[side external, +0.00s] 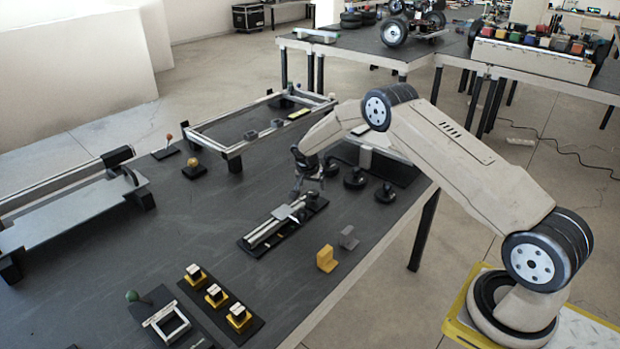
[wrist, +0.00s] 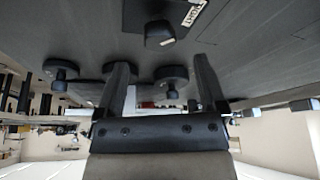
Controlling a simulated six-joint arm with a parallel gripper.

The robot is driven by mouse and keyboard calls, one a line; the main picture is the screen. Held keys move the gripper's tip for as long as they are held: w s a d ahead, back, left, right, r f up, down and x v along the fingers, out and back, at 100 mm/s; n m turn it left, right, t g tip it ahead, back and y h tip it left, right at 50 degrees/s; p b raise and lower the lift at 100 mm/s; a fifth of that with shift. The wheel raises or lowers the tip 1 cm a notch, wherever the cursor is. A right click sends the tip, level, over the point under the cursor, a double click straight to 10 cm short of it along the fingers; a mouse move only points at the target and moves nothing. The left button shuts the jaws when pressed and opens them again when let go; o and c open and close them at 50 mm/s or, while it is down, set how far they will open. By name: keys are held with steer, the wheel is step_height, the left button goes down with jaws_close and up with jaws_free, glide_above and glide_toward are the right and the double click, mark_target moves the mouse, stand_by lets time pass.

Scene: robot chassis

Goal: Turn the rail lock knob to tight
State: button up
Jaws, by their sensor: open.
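A dark knob (wrist: 160,34) stands near the top middle of the wrist view. Beside it is a white label (wrist: 192,13) on a dark plate; its letters look like TIGHT, upside down and partly legible. In the side external view the rail assembly (side external: 268,233) lies on the table, with a light carriage plate (side external: 284,212) near its far end; I cannot make out the knob clearly there. My gripper (side external: 307,182) is above the rail's far end. In the wrist view my gripper (wrist: 160,68) is open, fingers spread and empty, with the knob ahead of its tips, apart from them.
Round black knobbed pieces (side external: 355,178) stand just right of my gripper. A yellow bracket (side external: 326,259) and a grey bracket (side external: 348,238) stand in front. Yellow-based blocks (side external: 215,295) sit front left. A raised frame (side external: 232,147) stands behind. The table left of the rail is clear.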

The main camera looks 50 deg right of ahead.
mark_target(313, 192)
steer(key=shift+x, duration=2.25)
jaws_close()
